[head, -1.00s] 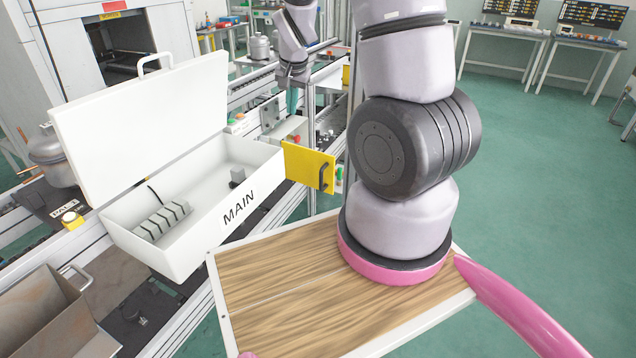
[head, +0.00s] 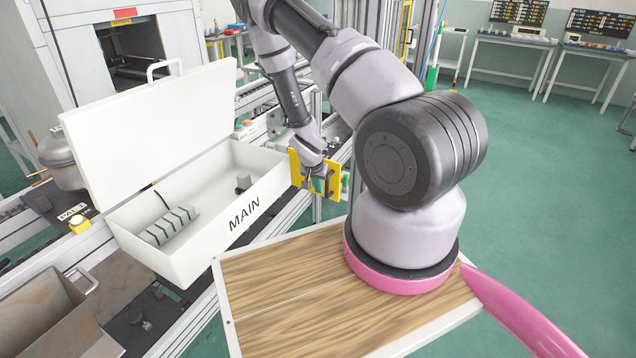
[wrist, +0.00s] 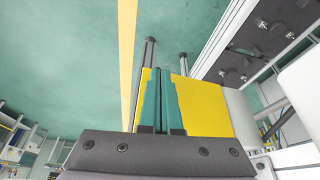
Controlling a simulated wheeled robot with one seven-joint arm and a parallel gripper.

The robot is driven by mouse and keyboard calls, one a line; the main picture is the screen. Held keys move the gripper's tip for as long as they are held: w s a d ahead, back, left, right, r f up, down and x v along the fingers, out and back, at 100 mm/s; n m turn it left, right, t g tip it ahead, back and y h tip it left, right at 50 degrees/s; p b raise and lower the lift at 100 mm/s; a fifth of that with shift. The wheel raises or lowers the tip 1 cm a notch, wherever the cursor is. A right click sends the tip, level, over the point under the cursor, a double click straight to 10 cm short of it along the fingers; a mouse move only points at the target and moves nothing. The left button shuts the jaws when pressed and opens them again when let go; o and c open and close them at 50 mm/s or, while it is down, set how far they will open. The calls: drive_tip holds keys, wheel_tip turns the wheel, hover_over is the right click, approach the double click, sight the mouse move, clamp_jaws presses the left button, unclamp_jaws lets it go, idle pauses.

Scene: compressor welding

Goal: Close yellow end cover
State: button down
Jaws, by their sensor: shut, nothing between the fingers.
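The yellow end cover (head: 298,172) stands upright at the right end of the white MAIN box, swung out from it. My gripper (head: 322,184) is in front of the cover, near its dark handle, and partly hides both. In the wrist view the teal fingers (wrist: 160,100) are together with nothing held between them. The yellow cover (wrist: 207,106) lies right behind and beside them, and dark bars (wrist: 150,52) stick up past it. I cannot tell whether the fingers touch the cover.
The white MAIN box (head: 205,262) has its lid (head: 150,130) raised and a grey ribbed block (head: 166,226) inside. A wood-topped platform (head: 290,290) stands in front. Metal rails and the conveyor frame run behind the box. Green floor (head: 540,180) at right is open.

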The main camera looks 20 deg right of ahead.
drive_tip(key=w+d+f, duration=0.4)
drive_tip(key=f, duration=0.1)
drive_tip(key=shift+w+d, duration=0.1)
drive_tip(key=shift+d, duration=0.05)
idle(0.3)
